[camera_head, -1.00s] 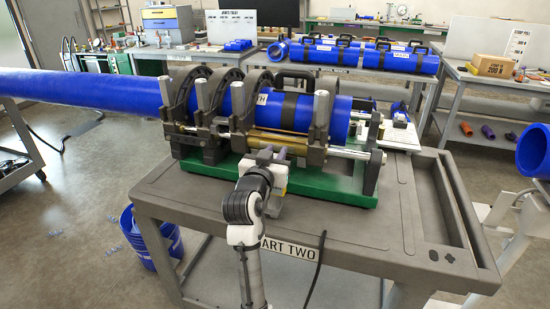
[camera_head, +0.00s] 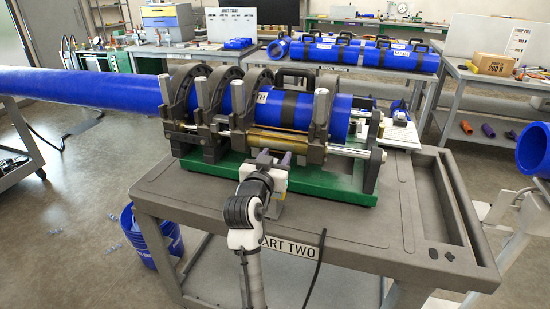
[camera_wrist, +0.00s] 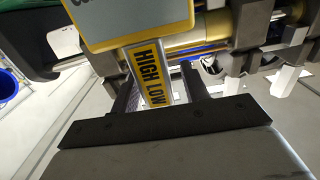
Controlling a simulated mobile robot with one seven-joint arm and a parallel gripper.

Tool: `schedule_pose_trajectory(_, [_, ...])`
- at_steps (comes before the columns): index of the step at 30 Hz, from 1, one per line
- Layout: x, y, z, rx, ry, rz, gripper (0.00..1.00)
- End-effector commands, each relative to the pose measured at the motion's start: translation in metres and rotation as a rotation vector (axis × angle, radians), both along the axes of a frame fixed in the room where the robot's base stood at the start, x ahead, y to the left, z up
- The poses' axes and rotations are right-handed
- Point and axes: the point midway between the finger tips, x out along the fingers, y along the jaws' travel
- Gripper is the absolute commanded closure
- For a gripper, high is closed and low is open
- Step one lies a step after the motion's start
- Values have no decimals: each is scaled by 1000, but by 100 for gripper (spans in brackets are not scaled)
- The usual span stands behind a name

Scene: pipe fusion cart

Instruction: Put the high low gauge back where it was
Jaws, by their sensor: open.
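The high low gauge shows in the wrist view as a yellow-edged block with a grey-blue face and a yellow HIGH LOW label (camera_wrist: 149,78) on a narrower stem. The stem lies between the two dark fingers of my gripper (camera_wrist: 163,92), which are open around it. Whether either finger touches it I cannot tell. In the head view my gripper (camera_head: 270,158) is at the front edge of the green base of the pipe fusion machine (camera_head: 305,183). The gauge is not clear there, as my wrist covers that spot.
The machine's clamps (camera_head: 321,115) hold a long blue pipe (camera_head: 80,88) just behind my gripper. The grey cart top (camera_head: 385,228) is clear at the front right, beside a recessed tray (camera_head: 447,205). A blue bucket (camera_head: 150,240) stands on the floor at left.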

Motion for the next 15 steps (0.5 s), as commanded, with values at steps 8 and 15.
schedule_pose_trajectory(8, [-42, 15, -1, 1, -3, 3, 55])
schedule_pose_trajectory(15, [-90, 29, 0, 1, -3, 2, 55])
